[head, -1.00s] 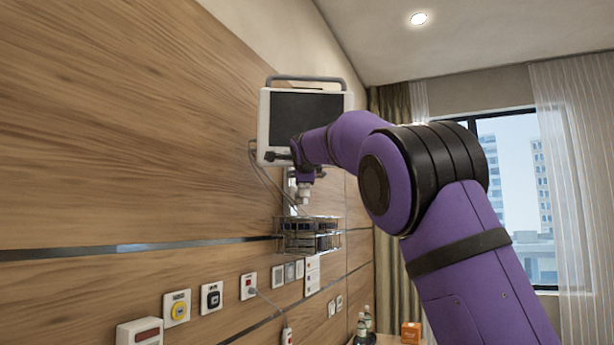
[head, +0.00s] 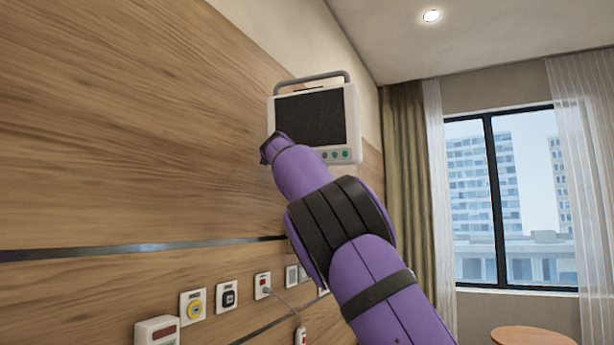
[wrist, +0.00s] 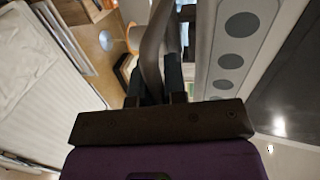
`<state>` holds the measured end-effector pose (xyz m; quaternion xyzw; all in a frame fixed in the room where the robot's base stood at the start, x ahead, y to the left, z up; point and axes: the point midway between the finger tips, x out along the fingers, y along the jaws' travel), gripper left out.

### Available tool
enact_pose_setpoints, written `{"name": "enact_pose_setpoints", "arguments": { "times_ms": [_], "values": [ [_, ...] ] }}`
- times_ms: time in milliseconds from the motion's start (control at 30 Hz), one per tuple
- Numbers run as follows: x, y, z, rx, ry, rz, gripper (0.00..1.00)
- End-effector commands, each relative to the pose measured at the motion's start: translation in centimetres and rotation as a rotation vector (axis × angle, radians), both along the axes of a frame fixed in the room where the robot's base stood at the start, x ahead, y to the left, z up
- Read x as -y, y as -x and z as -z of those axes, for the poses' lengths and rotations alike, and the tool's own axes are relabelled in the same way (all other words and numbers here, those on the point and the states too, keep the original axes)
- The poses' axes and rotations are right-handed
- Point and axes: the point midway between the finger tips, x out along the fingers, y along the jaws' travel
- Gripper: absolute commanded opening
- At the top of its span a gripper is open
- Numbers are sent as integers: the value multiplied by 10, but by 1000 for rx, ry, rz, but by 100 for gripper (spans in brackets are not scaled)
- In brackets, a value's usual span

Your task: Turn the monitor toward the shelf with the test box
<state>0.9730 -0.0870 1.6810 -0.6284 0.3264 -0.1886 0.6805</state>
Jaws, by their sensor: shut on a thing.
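The monitor (head: 350,118) is a white box with a dark screen, a grey top handle and small green buttons along its lower edge. It stands out from the wood-panelled wall. In the wrist view its bezel with round grey buttons (wrist: 235,40) and dark screen are close on the right. My gripper (wrist: 155,70) is shut on a grey bar (wrist: 152,35) beside that bezel. In the head view my arm covers the gripper and the monitor's lower left corner. I cannot make out the test box or its shelf now.
A window (head: 510,200) with curtains is at the right. A round wooden tabletop (head: 532,337) shows at the bottom. A pale bed-like surface (wrist: 45,75) is left in the wrist view.

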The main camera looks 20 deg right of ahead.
Motion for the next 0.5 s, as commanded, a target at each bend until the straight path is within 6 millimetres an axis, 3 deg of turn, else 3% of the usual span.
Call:
{"name": "enact_pose_setpoints", "arguments": {
  "times_ms": [467, 500],
  "values": [
    [-1, -1, 0, 3, -1, 7, 0],
    [-1, -1, 0, 3, -1, 7, 22]
  ]
}}
